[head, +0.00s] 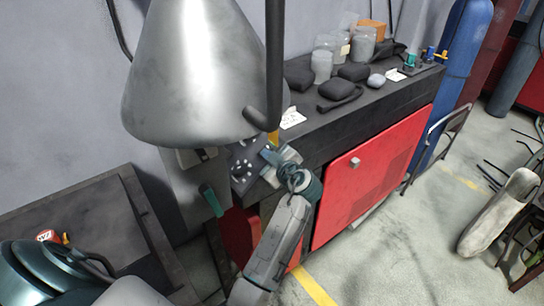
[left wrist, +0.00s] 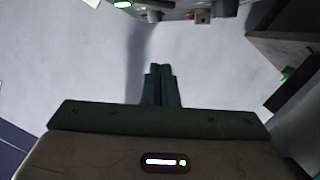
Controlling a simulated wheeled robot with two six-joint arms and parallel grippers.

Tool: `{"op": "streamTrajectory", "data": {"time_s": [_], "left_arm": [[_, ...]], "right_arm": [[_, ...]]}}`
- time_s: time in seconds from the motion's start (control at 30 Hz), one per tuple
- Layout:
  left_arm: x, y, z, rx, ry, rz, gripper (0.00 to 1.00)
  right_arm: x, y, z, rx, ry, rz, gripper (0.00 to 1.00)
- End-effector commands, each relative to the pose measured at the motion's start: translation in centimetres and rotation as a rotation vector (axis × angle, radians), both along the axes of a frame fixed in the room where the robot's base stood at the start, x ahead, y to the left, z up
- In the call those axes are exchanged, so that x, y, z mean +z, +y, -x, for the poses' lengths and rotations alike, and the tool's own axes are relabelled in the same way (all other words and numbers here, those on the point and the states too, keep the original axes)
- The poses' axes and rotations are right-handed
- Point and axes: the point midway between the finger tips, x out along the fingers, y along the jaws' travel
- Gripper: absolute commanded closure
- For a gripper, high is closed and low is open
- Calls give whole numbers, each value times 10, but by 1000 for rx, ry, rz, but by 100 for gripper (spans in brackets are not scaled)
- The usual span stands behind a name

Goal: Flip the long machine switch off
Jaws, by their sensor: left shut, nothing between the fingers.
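A long teal-handled switch (head: 211,200) sticks out low on the front of a grey machine housing and slants downward. I cannot tell its on or off setting. My left gripper (head: 271,154) is up and to the right of this handle, apart from it, close to a dark panel with knobs (head: 242,170). Whether it touches the panel is unclear. In the left wrist view the left gripper's fingers (left wrist: 160,72) are together with nothing between them. My right gripper is not in view.
A big grey cone-shaped hood (head: 195,75) hangs over the panel. A dark bench top (head: 335,125) with jars and black pads runs right, above a red cabinet door (head: 370,175). A blue cylinder (head: 465,60) stands beyond.

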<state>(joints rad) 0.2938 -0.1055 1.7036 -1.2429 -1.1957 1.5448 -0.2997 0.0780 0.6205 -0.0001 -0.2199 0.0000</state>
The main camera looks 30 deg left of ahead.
Motion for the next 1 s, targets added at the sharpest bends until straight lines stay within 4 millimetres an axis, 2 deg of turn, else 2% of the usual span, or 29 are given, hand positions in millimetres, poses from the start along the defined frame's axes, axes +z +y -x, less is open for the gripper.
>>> {"op": "streamTrajectory", "data": {"time_s": [0.03,0.27,0.33,0.5,1.0], "left_arm": [[2,12,-5,3,2,-6,100],[-10,52,-29,2,3,-4,100],[-25,47,-34,0,5,2,100],[-42,43,-44,-1,1,0,100],[-48,42,-47,0,-1,2,100]], "right_arm": [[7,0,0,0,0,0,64],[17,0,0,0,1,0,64],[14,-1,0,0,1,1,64],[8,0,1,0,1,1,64],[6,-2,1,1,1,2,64]]}}
